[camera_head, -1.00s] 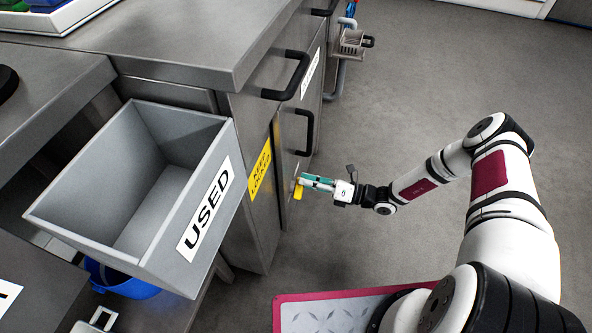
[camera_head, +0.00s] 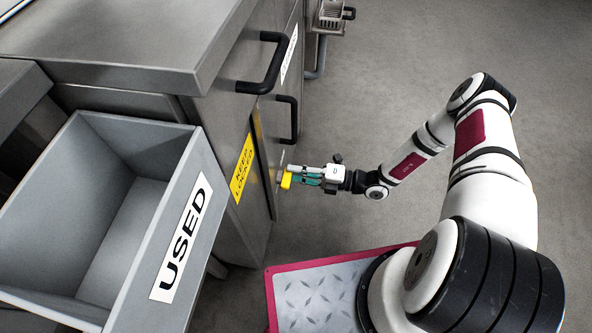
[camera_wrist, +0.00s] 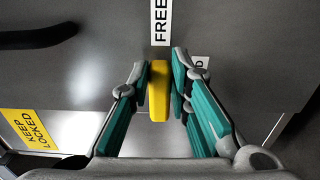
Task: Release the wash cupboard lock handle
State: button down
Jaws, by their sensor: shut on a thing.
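The yellow lock handle (camera_head: 286,181) is on the front of the grey cupboard door, beside the yellow "KEEP LOCKED" sign (camera_head: 243,168). My gripper (camera_head: 292,177) has its teal fingers shut on the handle. In the wrist view the handle (camera_wrist: 159,90) stands lengthwise between the two fingertips (camera_wrist: 160,78). Its far end lines up with a white "FREE" label (camera_wrist: 161,22). A second white label (camera_wrist: 201,63) is partly hidden behind the right finger. The lock's base is hidden by the handle and fingers. The cupboard door looks closed.
Black bar handles (camera_head: 287,120) and (camera_head: 265,65) stick out from the cupboard fronts above the lock. A grey bin marked "USED" (camera_head: 188,225) stands at the left. The floor (camera_head: 420,60) right of the cupboard is clear.

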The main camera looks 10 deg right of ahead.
dwell(0.5)
jog(key=c, duration=1.5)
grip_release()
jog(key=shift+d, duration=0.1)
jog(key=v, duration=1.2)
